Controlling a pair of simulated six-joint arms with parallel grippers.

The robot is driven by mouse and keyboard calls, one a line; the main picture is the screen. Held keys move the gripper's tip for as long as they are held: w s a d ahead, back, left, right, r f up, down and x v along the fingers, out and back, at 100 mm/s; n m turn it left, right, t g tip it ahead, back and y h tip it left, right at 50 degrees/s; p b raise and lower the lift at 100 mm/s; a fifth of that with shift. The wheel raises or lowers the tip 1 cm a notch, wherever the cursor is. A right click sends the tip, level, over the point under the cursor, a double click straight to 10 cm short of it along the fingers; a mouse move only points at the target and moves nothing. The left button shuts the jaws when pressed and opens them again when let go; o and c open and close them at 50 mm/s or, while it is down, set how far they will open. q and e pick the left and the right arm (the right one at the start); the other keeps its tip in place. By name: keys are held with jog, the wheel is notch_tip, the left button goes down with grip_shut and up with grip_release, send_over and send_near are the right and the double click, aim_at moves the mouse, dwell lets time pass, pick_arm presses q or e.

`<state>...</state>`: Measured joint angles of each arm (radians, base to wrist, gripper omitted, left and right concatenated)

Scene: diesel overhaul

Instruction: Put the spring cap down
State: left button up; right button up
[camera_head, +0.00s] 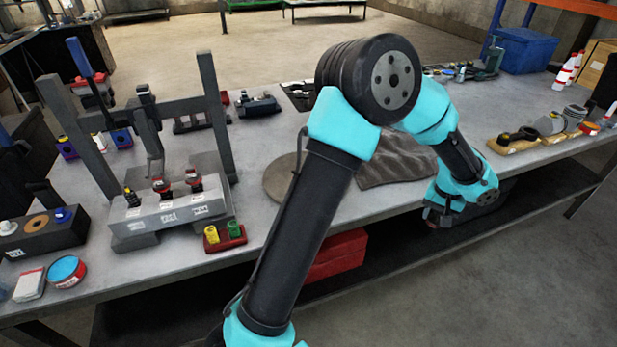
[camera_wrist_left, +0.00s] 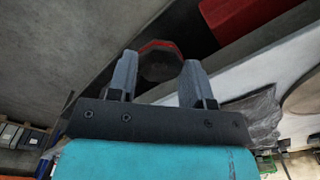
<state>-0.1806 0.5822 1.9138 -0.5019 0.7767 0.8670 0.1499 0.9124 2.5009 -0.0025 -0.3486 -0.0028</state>
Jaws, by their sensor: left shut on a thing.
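My left arm reaches up and over the bench in the head view, and its gripper (camera_wrist_left: 158,66) points down near the bench's front edge. In the left wrist view its two grey fingers stand apart with a dark round piece with a red rim (camera_wrist_left: 160,65) between them, and they are shut on it. This looks like the spring cap, but its details are too dark to tell. In the head view the gripper is mostly hidden by my own wrist. My right gripper is not in view.
A grey block with several short fittings (camera_head: 168,212) stands under a dark frame (camera_head: 214,115) at left. A small red tray with yellow and green cups (camera_head: 225,238) is beside it. A grey cloth (camera_head: 397,168) lies mid-bench. Wooden trays (camera_head: 515,145) hold parts at right.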

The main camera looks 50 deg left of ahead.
pick_arm(q)
jog(key=s+a+n, duration=0.3)
jog(key=s+a, duration=0.3)
jog(key=a, duration=0.2)
jog(key=s+a+r+n, duration=0.1)
jog(key=s+a+n, duration=0.3)
jog(key=s+a, duration=0.3)
jog(key=s+a+r+n, duration=0.1)
jog(key=s+a+n, duration=0.2)
jog(key=s+a, duration=0.3)
jog(key=shift+s+a+n, duration=0.2)
jog(key=shift+a, duration=0.7)
jog(key=shift+s+a+n, duration=0.15)
jog(key=shift+a+n, duration=0.05)
jog(key=shift+a, duration=0.65)
jog(key=w+a, duration=0.3)
jog(key=w+a+f, duration=0.1)
jog(key=w+a, duration=0.2)
jog(key=a, duration=0.1)
jog(key=w+a, duration=0.4)
jog(key=shift+a+f, duration=0.2)
jog(key=shift+f, duration=0.05)
jog(key=shift+w+a, duration=0.15)
jog(key=shift+w+a+f, duration=0.15)
jog(key=shift+a+f, duration=0.05)
jog(key=shift+f, duration=1.6)
